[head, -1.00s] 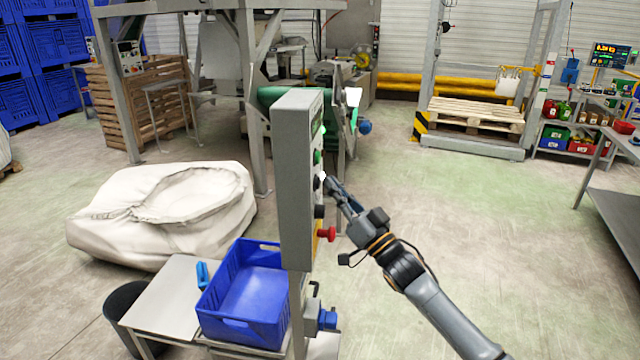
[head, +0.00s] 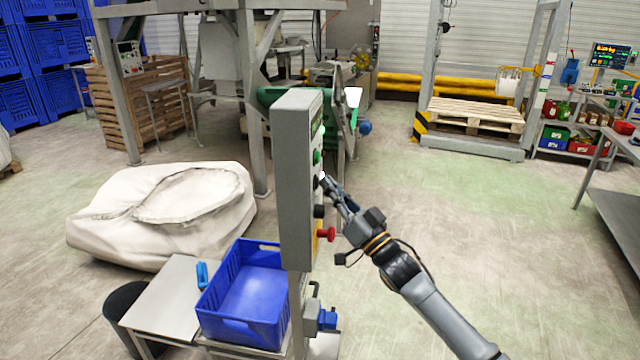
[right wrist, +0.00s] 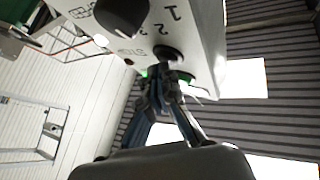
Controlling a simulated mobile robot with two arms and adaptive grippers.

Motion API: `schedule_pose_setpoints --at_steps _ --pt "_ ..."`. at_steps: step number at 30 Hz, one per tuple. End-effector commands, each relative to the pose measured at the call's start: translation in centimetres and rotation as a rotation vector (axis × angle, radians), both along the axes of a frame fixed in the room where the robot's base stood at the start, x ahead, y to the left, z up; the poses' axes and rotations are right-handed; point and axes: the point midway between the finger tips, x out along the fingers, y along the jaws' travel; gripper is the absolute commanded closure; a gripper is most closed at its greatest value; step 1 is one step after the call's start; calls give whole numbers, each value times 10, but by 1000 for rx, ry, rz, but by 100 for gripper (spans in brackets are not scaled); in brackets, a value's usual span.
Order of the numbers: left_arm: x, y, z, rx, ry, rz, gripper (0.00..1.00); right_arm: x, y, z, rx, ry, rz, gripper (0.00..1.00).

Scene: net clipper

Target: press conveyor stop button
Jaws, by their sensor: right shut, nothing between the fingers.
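The grey control box (head: 297,180) stands on a post in the middle of the head view, its button face turned right. On that face are a green button (head: 317,157), dark knobs or buttons (head: 319,211) and a red mushroom button (head: 326,234) low down. My right gripper (head: 325,180) is shut and empty, its fingertips at a dark button above the red one. In the right wrist view the fingertips (right wrist: 170,68) are at a round black button (right wrist: 168,53) on the panel, beside printed numbers. Contact is hard to tell. My left gripper is not in view.
A blue crate (head: 245,292) and a small table (head: 170,296) stand left of the post. A large white sack (head: 165,215) lies behind them. A metal bench (head: 618,215) is at the far right. The floor right of the box is clear.

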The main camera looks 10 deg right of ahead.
Motion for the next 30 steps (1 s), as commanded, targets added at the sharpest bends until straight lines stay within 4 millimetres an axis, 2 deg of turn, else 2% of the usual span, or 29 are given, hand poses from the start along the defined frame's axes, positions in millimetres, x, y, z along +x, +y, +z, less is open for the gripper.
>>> schedule_pose_setpoints --at_steps 14,30 --pt "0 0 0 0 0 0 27 1 3 0 0 0 1 100" --pt "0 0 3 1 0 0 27 -6 -14 0 0 0 1 100"
